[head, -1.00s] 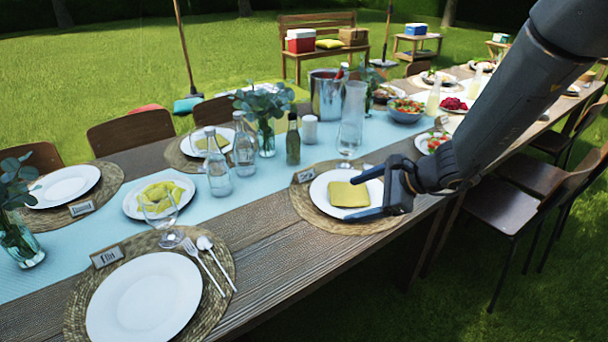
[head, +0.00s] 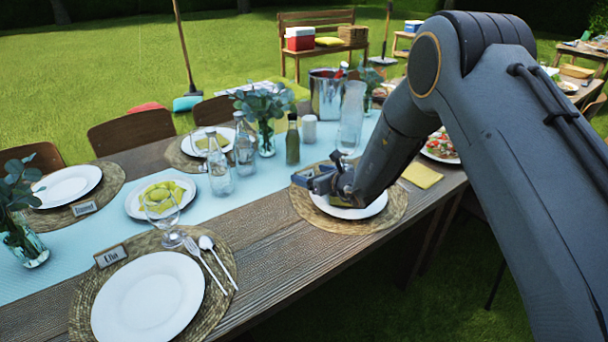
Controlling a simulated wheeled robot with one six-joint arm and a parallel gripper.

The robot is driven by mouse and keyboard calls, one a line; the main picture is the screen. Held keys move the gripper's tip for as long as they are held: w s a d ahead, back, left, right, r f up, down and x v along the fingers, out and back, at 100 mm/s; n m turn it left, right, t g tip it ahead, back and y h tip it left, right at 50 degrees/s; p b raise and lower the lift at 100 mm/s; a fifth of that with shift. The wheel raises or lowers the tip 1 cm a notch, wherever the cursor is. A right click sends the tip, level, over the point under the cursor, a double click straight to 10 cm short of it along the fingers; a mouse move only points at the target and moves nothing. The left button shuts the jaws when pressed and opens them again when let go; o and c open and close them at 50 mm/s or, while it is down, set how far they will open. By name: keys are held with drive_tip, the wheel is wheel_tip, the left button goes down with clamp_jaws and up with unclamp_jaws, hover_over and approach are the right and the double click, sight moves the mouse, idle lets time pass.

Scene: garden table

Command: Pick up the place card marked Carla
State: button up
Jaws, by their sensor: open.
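No place card reads clearly as Carla. My gripper (head: 318,178) is open above the back left rim of the white plate (head: 372,207) on the middle woven placemat (head: 391,213). The small card that stood behind this plate is now hidden by the gripper or cannot be told apart from it. I cannot tell whether the jaws are around it. A card starting with E (head: 111,256) stands behind the front plate. Another card (head: 84,208), too small to read surely, stands by the far left plate.
Glass bottles (head: 219,172), a green bottle (head: 292,145) and a carafe (head: 351,118) stand behind my gripper on the blue runner (head: 258,187). A wine glass (head: 161,207) stands to the left. A yellow napkin (head: 422,175) lies right of my arm. Bare wood (head: 275,240) is clear in front.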

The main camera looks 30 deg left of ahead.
sight(306, 172)
drive_tip(key=shift+p+x, duration=0.5)
drive_tip(key=shift+x, duration=1.75)
drive_tip(key=shift+d+f, duration=0.1)
drive_tip(key=shift+c, duration=0.3)
drive_tip(key=shift+w, duration=0.1)
drive_tip(key=c, duration=1.1)
